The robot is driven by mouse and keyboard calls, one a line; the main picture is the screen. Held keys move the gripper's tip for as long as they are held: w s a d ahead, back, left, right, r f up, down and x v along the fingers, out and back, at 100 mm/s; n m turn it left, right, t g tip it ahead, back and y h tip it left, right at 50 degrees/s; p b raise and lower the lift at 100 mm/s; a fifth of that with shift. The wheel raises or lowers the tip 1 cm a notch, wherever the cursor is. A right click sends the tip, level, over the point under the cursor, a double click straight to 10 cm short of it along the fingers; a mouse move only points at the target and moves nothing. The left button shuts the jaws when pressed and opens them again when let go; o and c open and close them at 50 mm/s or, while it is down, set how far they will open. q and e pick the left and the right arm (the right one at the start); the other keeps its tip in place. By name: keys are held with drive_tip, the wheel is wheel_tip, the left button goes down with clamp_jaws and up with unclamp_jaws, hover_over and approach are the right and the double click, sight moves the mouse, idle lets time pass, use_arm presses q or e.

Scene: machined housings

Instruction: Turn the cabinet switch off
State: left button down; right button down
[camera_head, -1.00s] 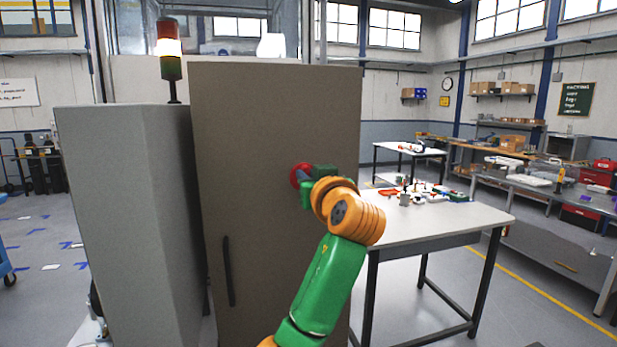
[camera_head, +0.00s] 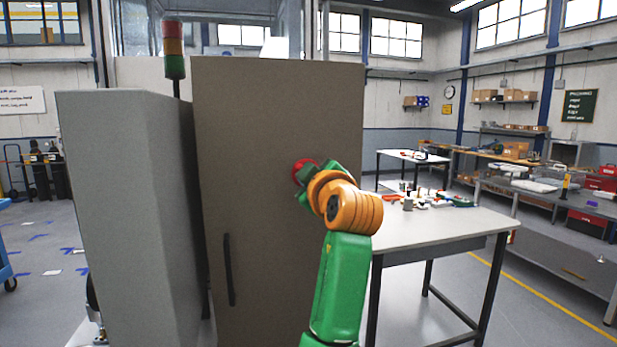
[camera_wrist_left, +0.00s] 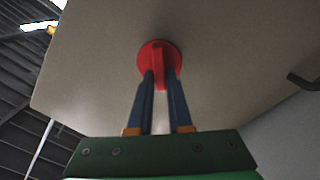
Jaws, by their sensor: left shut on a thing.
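The red round switch (camera_head: 304,171) sits on the front of the tall brown-grey cabinet (camera_head: 270,110). In the left wrist view the switch (camera_wrist_left: 151,56) shows a raised red ridge across its disc. My left gripper (camera_wrist_left: 159,76) is shut on this ridge, with one blue finger on each side. In the head view my left gripper (camera_head: 312,174) is at the cabinet front and its wrist partly hides the switch. The signal tower (camera_head: 174,48) behind the cabinet has red, amber and green sections, and none glows brightly. My right gripper is out of view.
A dark vertical handle (camera_head: 229,270) is low on the cabinet front. A grey side panel (camera_head: 125,200) stands at its left. A white table (camera_head: 450,222) with small parts is close at the right.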

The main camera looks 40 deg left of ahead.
use_arm(q)
drive_tip(key=shift+s+f+n, duration=0.1)
drive_tip(key=shift+f+n, duration=0.1)
drive_tip(key=shift+n, duration=1.2)
drive_tip(key=shift+w+f+n, duration=0.1)
drive_tip(key=shift+f+n, duration=0.1)
drive_tip(key=shift+n, duration=1.2)
drive_tip(key=shift+s+f+n, duration=0.1)
drive_tip(key=shift+f+n, duration=0.1)
drive_tip(key=shift+n, duration=1.2)
drive_tip(key=c, duration=0.8)
unclamp_jaws()
drive_tip(key=shift+s, duration=0.15)
drive_tip(key=shift+c, duration=0.2)
drive_tip(key=shift+s+a+r, duration=0.1)
drive_tip(key=shift+n, duration=0.3)
